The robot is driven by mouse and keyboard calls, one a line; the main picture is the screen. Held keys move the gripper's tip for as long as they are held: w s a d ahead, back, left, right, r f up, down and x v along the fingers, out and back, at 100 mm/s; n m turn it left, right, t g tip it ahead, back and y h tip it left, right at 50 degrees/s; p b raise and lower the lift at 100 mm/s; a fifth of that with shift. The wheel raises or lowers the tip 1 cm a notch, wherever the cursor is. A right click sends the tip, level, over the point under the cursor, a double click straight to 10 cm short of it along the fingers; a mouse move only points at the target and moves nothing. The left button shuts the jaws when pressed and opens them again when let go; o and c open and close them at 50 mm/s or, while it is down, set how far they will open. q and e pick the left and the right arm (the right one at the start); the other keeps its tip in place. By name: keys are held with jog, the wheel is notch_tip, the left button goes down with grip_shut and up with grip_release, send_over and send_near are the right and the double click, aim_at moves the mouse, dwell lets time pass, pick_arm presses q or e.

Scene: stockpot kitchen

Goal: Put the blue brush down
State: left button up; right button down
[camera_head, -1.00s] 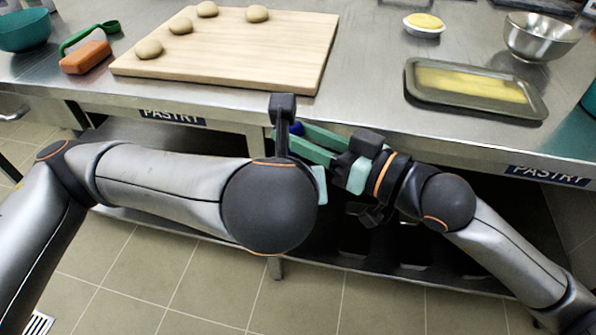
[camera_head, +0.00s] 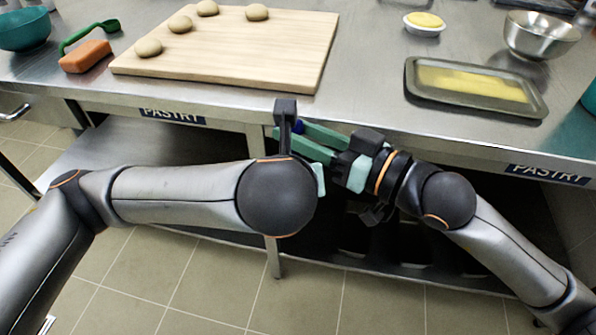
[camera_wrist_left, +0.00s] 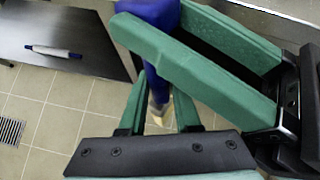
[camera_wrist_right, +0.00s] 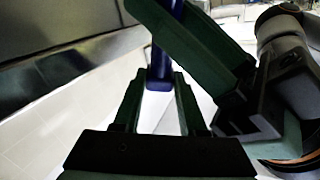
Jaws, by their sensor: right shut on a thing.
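The blue brush (camera_head: 298,127) is mostly hidden between my two grippers, in front of the counter edge. My right gripper (camera_head: 291,134) is shut on it, its green fingers pointing left. In the left wrist view the blue handle (camera_wrist_left: 154,82) runs down from the right gripper's fingers to a pale tip. My left gripper (camera_wrist_left: 158,98) looks open, its fingers apart on both sides of that lower end. In the right wrist view the blue handle end (camera_wrist_right: 158,82) shows between the right fingers.
Counter between board and tray is clear.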

pick_arm(q)
jog(key=shift+s+d+r, duration=0.1)
jog(key=shift+s+d, duration=0.05)
jog(key=shift+d, duration=0.1)
grip_shut()
pick_arm(e)
jog(key=shift+a, duration=0.1)
jog(key=c, duration=0.8)
grip_release()
jog(key=shift+c, duration=0.2)
pick_arm(q)
jog(key=shift+a, duration=0.1)
pick_arm(e)
jog(key=o, duration=0.5)
jog(key=shift+s, duration=0.1)
jog(key=shift+c, duration=0.2)
